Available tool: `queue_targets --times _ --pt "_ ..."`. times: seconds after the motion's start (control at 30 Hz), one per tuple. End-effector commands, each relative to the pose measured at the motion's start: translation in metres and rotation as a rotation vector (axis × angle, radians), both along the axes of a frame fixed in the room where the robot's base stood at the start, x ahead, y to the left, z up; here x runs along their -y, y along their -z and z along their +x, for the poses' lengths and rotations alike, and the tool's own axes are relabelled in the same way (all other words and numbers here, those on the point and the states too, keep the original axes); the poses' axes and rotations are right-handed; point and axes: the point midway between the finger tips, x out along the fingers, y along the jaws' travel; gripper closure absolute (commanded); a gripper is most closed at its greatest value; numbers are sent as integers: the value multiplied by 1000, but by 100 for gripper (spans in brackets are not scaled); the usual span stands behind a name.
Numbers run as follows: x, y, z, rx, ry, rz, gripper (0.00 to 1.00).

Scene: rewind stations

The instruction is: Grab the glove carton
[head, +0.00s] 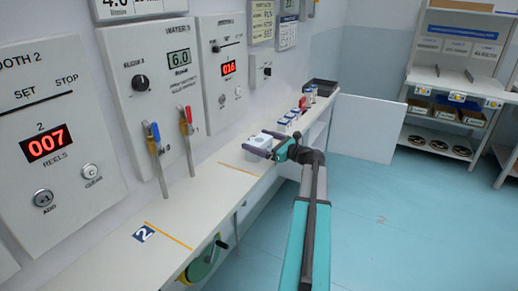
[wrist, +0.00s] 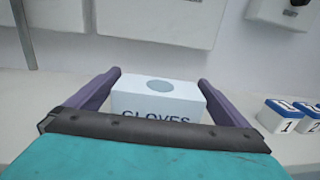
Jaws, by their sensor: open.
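The glove carton (wrist: 158,98) is a small pale box with a round opening mark on top and the word GLOVES on its front. In the wrist view it sits between the two purple fingers of my gripper (wrist: 158,86), with a small gap visible at each side. My gripper is open around it. In the head view the carton (head: 263,140) is on the long white shelf, with my gripper (head: 262,146) at it. The lower part of the carton is hidden by my gripper in the wrist view.
Several small blue-and-white numbered boxes (wrist: 283,113) stand to the right of the carton. A dark tray (head: 321,87) is at the shelf's far end. Panels with levers (head: 156,150) line the wall behind the white shelf (head: 205,196). The blue floor at right is clear.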

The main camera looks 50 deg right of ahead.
Motion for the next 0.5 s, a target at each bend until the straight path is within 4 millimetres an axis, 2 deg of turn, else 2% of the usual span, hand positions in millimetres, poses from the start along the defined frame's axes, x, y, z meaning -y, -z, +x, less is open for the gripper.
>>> queue_targets --times 0.07,0.2,0.27,0.5 --pt "0 0 0 0 0 0 2" --pt "0 0 0 0 0 0 25" --pt "0 0 0 0 0 0 34" --pt "0 -1 -1 1 1 0 34"
